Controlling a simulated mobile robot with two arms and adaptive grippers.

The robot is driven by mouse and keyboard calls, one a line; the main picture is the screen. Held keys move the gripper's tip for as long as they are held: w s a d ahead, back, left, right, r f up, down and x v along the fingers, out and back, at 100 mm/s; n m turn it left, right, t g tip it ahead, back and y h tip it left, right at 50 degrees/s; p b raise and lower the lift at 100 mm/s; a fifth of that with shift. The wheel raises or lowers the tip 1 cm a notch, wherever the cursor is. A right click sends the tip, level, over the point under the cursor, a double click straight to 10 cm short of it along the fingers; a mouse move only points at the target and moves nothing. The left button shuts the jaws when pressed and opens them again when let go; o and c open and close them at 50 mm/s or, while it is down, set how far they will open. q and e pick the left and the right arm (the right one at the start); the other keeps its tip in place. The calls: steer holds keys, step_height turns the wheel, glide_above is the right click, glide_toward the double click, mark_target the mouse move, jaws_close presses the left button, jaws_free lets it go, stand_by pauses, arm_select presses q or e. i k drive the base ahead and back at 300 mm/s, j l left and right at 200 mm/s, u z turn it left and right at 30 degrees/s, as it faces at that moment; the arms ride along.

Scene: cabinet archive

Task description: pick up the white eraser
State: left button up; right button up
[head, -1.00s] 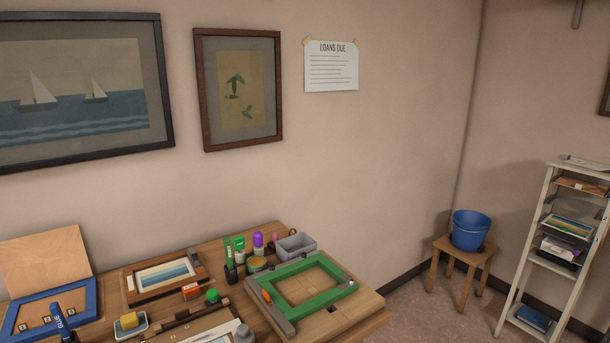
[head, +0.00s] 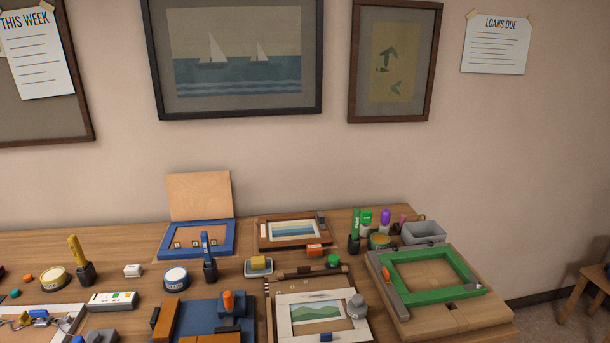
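A small white block (head: 132,270), which looks like the white eraser, lies on the wooden table (head: 135,243) on the left side of the head view. It sits between a dark holder with a yellow marker and a white-lidded round tin. Bare table surrounds it and nothing covers it. Neither of my grippers is in view.
The yellow marker's holder (head: 86,273) stands left of the block and the round tin (head: 176,278) right of it. A white box with coloured marks (head: 112,299) lies in front. A blue frame (head: 195,240) and a green frame (head: 425,272) are farther right.

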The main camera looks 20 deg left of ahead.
mark_target(132, 271)
steer(key=u, duration=1.9)
